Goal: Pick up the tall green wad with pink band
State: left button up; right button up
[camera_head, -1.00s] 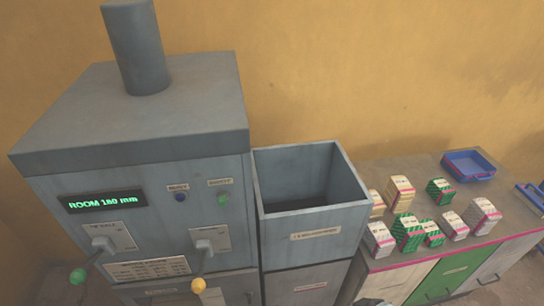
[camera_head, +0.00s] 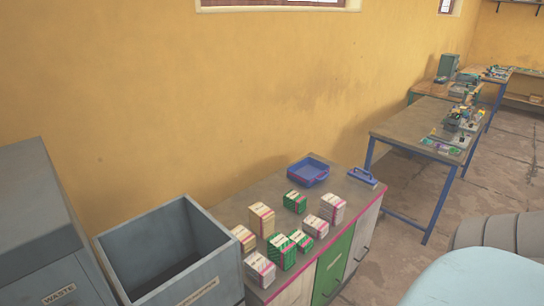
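Three green wads stand among cream and white ones on the grey counter (camera_head: 233,212). The tallest green wad (camera_head: 281,252) is in the front group, between a white wad (camera_head: 260,269) and a shorter green wad (camera_head: 301,240). Another green wad (camera_head: 295,201) stands farther back, near the blue tray. The bands are too small to tell their colours surely. Neither of my grippers shows in the head view.
An open grey bin (camera_head: 208,268) stands left of the counter, beside a grey machine (camera_head: 40,230). A blue tray (camera_head: 309,171) and a blue handled tool (camera_head: 362,177) are at the counter's far end. Another table (camera_head: 400,130) stands beyond, across a floor gap.

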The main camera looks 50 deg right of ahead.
aim_at(281, 250)
jog(key=z, duration=1.55)
jog(key=i+l, duration=0.15)
jog(key=l, duration=0.2)
jog(key=i+l, duration=0.15)
jog(key=l, duration=0.2)
jog(key=i+l, duration=0.15)
jog(key=l, duration=0.2)
jog(key=l+u, duration=0.15)
jog(key=u, duration=0.25)
jog(key=i+l+u, duration=0.1)
jog(key=u, duration=0.25)
jog(key=l+u, duration=0.4)
jog(key=j+u, duration=0.15)
jog(key=u, duration=0.6)
